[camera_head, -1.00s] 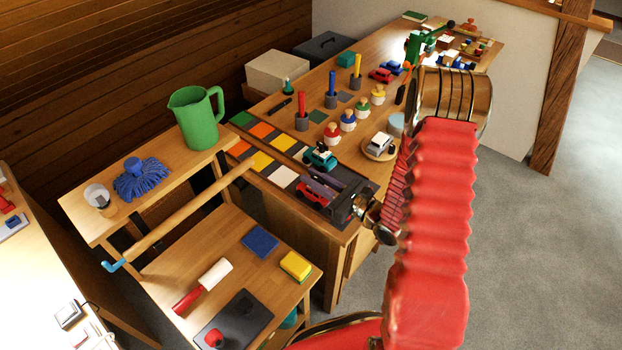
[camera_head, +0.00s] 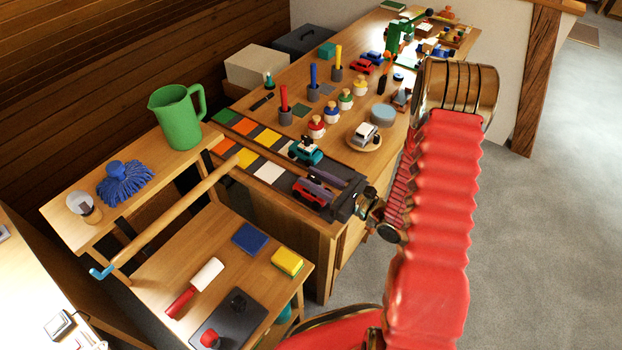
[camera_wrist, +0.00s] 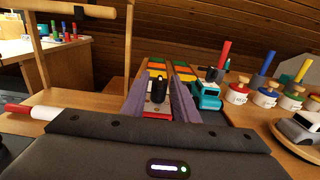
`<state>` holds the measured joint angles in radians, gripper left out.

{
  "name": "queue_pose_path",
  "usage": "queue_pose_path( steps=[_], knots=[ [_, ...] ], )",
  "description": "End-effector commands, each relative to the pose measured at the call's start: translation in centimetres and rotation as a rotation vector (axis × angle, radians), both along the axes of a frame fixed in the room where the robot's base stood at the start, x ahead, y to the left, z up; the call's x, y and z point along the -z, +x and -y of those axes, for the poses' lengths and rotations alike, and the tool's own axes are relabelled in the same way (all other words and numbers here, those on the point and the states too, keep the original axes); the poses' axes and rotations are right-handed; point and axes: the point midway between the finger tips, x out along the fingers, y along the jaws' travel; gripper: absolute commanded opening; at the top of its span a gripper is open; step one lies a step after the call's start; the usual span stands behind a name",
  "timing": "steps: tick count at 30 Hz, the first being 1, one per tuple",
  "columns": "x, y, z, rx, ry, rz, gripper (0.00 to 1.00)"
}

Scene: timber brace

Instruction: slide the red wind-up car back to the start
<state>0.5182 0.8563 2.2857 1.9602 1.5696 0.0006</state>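The red wind-up car (camera_head: 307,194) is on the near lane of the game board, close to its dark end. My gripper (camera_head: 319,186) is low over this end, with its two grey-purple fingers along the car. In the wrist view, the fingers (camera_wrist: 159,104) stand on either side of a red and white body with a black upright piece (camera_wrist: 158,87), and little gap shows. They look closed on the car, though the contact is partly hidden. A turquoise car (camera_head: 306,151) stands on the neighbouring lane; it also shows in the wrist view (camera_wrist: 206,95).
Several round-headed peg figures (camera_head: 316,127) stand beyond the board. A silver car (camera_head: 364,134) sits on a round wooden plate to the right. A wooden rail (camera_head: 180,215) and a lower bench with a blue pad (camera_head: 250,239) and yellow sponge (camera_head: 287,261) are nearer.

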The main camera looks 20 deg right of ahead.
Motion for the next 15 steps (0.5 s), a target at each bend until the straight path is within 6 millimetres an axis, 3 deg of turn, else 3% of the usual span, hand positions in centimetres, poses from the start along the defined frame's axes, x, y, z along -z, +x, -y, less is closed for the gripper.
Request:
queue_pose_path(
  steps=[15],
  knots=[
    [-0.03, -0.91, 0.76, -0.001, 0.0, 0.001, 0.28]
  ],
)
